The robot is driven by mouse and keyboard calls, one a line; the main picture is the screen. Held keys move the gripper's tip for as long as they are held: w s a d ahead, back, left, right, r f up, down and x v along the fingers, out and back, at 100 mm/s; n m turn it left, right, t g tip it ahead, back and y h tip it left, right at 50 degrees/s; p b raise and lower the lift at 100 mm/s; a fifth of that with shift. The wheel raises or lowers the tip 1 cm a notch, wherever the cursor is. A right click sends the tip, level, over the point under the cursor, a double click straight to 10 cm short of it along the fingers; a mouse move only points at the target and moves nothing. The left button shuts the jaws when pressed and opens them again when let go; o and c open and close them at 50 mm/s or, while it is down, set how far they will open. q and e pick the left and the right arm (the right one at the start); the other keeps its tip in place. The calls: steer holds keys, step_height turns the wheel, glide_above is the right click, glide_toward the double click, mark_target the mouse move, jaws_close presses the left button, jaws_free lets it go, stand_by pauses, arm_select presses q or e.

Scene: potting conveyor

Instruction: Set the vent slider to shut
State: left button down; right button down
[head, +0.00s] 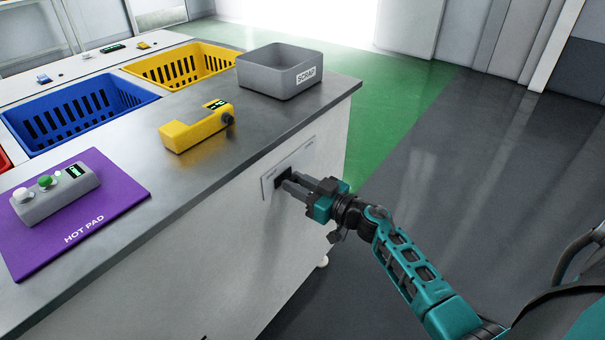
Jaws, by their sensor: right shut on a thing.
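The vent slider's pale plate (308,152) is set on the white side panel of the bench, below the worktop edge. A dark slider knob (282,175) shows in its slot near the middle, partly hidden by my fingers. My right gripper (288,184) reaches in from the right and is shut on the slider knob. Small marks at the plate's ends are too small to read. My left gripper is not in view.
On the worktop are a grey SCRAP bin (262,78), a yellow device (190,131) and a purple HOT PAD (115,190) carrying a grey button box (50,200). Blue (50,128) and yellow (165,75) baskets stand behind. The floor to the right is clear.

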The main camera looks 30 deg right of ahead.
steer(key=shift+s+a+f, duration=0.1)
steer(key=shift+a, duration=0.1)
steer(key=c, duration=1.2)
jaws_free()
steer(key=shift+o, duration=1.4)
steer(key=shift+d, duration=0.1)
steer(key=p+v, duration=0.2)
steer(key=v, duration=1.1)
